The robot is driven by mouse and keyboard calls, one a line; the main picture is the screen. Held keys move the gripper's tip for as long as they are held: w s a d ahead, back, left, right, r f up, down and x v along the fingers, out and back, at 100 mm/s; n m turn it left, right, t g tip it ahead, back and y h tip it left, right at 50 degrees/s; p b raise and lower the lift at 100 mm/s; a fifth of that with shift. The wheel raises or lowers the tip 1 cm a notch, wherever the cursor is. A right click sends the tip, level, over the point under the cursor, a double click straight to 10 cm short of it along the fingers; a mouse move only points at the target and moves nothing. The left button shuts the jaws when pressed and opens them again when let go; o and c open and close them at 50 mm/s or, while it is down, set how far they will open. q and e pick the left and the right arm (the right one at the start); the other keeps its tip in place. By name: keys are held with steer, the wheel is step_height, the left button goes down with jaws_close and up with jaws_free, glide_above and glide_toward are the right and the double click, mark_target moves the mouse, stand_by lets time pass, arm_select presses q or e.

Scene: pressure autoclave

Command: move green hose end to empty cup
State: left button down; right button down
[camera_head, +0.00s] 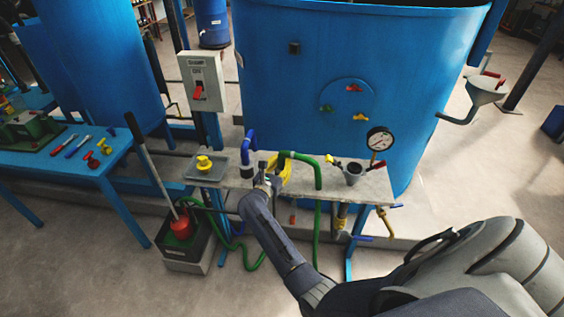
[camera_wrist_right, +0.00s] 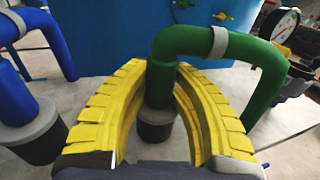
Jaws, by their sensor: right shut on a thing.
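The green hose (camera_head: 318,172) arches over the grey bench, and its end (camera_wrist_right: 161,85) points down into a dark grey cup (camera_wrist_right: 155,127). My right gripper (camera_head: 280,172) has yellow ribbed fingers, which close around the hose end just above or at the cup in the wrist view (camera_wrist_right: 160,75). The fingers partly hide the cup, and I cannot tell how deep the end sits in it. An empty dark cup (camera_head: 353,173) stands to the right on the bench, near the pressure gauge. My left gripper is out of view.
A blue hose (camera_head: 249,142) sits in another cup just left of my gripper. A tray (camera_head: 206,168) with a yellow knob lies further left. The gauge (camera_head: 380,139) and small valve handles stand near the empty cup. The big blue tank (camera_head: 300,60) rises behind the bench.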

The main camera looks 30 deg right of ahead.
steer(key=c, duration=1.2)
jaws_free()
steer(key=shift+c, duration=0.2)
steer(key=shift+r, duration=0.1)
